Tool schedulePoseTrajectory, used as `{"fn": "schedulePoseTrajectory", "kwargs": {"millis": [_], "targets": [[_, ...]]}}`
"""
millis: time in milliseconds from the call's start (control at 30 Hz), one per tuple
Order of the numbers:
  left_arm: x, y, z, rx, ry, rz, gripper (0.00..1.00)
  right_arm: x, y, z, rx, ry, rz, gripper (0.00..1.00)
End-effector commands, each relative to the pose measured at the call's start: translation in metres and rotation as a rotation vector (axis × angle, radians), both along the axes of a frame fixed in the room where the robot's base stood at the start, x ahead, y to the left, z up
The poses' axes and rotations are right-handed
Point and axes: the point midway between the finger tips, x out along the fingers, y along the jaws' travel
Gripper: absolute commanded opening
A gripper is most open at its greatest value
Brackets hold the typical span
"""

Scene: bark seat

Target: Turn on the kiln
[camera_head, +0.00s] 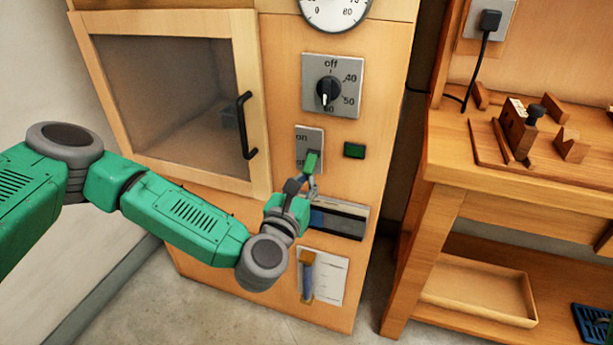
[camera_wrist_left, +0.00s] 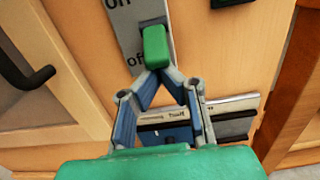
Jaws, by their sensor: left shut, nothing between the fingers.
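The kiln (camera_head: 190,185) is a pale wooden cabinet with a shut, glass-fronted door on its left. Its light grey switch plate (camera_head: 302,138), marked on above and off below, also shows in the left wrist view (camera_wrist_left: 122,22). A dark green indicator (camera_head: 354,150) sits right of the plate. My right gripper is not in view.
Above the plate is a black knob (camera_head: 328,91) with its white mark pointing down, under a round gauge (camera_head: 335,10). A black door handle (camera_head: 246,125) juts out to the left. A wooden workbench (camera_head: 450,150) with tools stands at right.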

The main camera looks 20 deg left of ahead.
Motion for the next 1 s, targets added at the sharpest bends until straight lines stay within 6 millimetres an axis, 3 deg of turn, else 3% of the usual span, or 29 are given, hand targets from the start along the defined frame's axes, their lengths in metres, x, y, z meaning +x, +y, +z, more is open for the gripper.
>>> {"fn": "schedulePoseTrajectory", "kwargs": {"millis": [267,767,833,1000], "targets": [[-0.004,0.000,0.014,0.004,0.122,0.000,0.00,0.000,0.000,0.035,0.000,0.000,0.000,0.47],[-0.011,0.000,0.043,0.019,0.572,0.000,0.00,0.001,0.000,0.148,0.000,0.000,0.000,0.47],[-0.012,0.000,0.032,0.019,0.572,-0.002,0.00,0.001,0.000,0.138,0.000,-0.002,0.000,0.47],[-0.012,0.000,0.030,0.020,0.570,0.000,0.00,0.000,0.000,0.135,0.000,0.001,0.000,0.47]]}}
